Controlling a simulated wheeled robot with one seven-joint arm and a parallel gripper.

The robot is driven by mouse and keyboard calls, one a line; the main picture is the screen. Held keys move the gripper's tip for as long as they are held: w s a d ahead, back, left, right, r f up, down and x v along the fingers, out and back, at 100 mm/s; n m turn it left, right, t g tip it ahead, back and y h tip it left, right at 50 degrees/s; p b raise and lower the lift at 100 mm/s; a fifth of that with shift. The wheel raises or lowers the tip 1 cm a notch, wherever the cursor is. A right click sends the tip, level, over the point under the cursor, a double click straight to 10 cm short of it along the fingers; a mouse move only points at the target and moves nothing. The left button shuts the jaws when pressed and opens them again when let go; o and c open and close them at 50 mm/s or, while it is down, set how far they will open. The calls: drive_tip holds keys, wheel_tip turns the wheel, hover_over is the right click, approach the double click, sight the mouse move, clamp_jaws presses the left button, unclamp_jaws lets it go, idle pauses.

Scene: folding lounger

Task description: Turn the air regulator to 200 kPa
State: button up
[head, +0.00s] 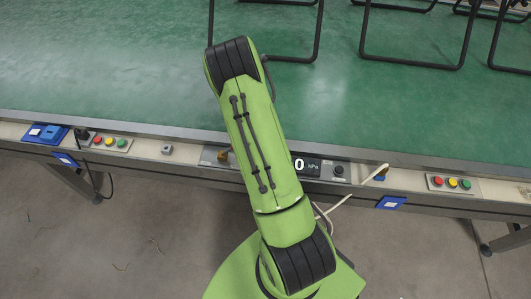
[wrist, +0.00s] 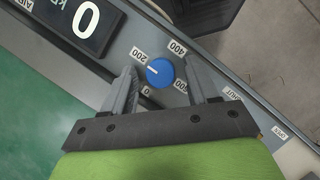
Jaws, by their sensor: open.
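The air regulator's blue knob (wrist: 160,72) is in the middle of the wrist view. Its short white mark points left, between the 0 and 200 labels. The 400 label lies above it, and another label at its right is partly covered. My gripper (wrist: 166,80) is open, with one finger on each side of the knob. The fingers appear apart from it; contact cannot be made out. The dark display (wrist: 82,20) reads 0 in the wrist view, and 0 kPa in the head view (head: 306,165). In the head view my arm hides the knob and gripper.
The rail (head: 150,147) along the green table (head: 100,70) carries button boxes, left (head: 110,142) and right (head: 452,184). A brass fitting (head: 223,156) is just left of my arm. A dark knob (head: 338,170) is right of the display. Black frames stand on the table.

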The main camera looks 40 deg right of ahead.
drive_tip(key=p+v, duration=0.3)
drive_tip(key=v, duration=1.2)
drive_tip(key=shift+w+r+p, duration=0.2)
drive_tip(key=shift+r+p, duration=0.15)
drive_tip(key=shift+p, duration=0.05)
drive_tip(key=shift+a, duration=0.1)
